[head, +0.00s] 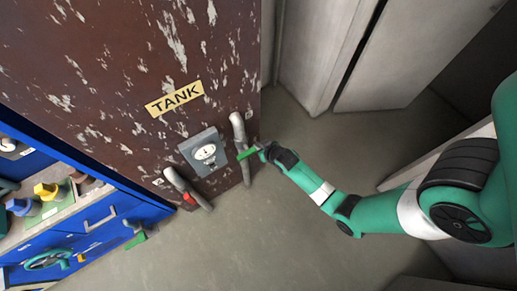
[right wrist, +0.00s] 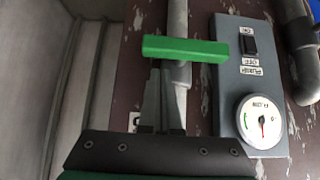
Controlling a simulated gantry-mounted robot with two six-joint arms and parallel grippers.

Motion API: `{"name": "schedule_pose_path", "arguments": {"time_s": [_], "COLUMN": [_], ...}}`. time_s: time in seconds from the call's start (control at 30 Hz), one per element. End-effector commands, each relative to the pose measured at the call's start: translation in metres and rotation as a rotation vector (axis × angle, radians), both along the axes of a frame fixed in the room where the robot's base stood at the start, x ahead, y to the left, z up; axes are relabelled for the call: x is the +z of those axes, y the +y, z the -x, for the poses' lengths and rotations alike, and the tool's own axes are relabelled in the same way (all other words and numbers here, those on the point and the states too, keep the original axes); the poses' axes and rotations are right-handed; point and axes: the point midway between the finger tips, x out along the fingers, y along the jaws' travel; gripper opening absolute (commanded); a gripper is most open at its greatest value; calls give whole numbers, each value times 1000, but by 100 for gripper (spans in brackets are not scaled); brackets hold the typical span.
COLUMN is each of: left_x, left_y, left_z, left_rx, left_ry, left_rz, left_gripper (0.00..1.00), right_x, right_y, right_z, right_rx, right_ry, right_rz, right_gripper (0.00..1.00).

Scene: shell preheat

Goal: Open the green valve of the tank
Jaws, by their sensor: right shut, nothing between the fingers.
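The tank (head: 110,60) is a worn brown-red box with a yellow TANK label. Its green valve handle (head: 248,153) lies crosswise on the grey pipe at the tank's right edge. In the right wrist view the green handle (right wrist: 190,49) is a flat bar across the pipe. My right gripper (head: 263,152) is shut and empty, at the handle's right side. Its fingers (right wrist: 162,78) reach up to the bar's lower edge in the right wrist view; whether they touch it I cannot tell. My left gripper is not in view.
A grey pump panel (head: 203,152) with a switch and flow gauge (right wrist: 260,122) sits beside the handle. A second pipe has a red valve handle (head: 188,198). A blue bench (head: 100,222) with coloured parts stands at lower left. The floor (head: 250,240) in front is clear.

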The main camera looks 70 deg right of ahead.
Motion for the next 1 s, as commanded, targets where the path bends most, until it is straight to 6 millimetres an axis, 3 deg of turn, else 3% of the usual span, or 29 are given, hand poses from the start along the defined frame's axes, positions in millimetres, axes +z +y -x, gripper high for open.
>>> {"name": "schedule_pose_path", "arguments": {"time_s": [0.03,0.17,1.0], "left_x": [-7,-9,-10], "left_y": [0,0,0], "left_z": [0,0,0], "left_rx": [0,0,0], "left_ry": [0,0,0], "left_rz": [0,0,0], "left_gripper": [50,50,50], "right_x": [-10,-17,-19], "right_y": [0,0,5], "right_z": [0,0,-5], "right_rx": [0,1,13], "right_ry": [1,0,-38], "right_rz": [-1,1,-53], "right_gripper": [0,0,0]}}
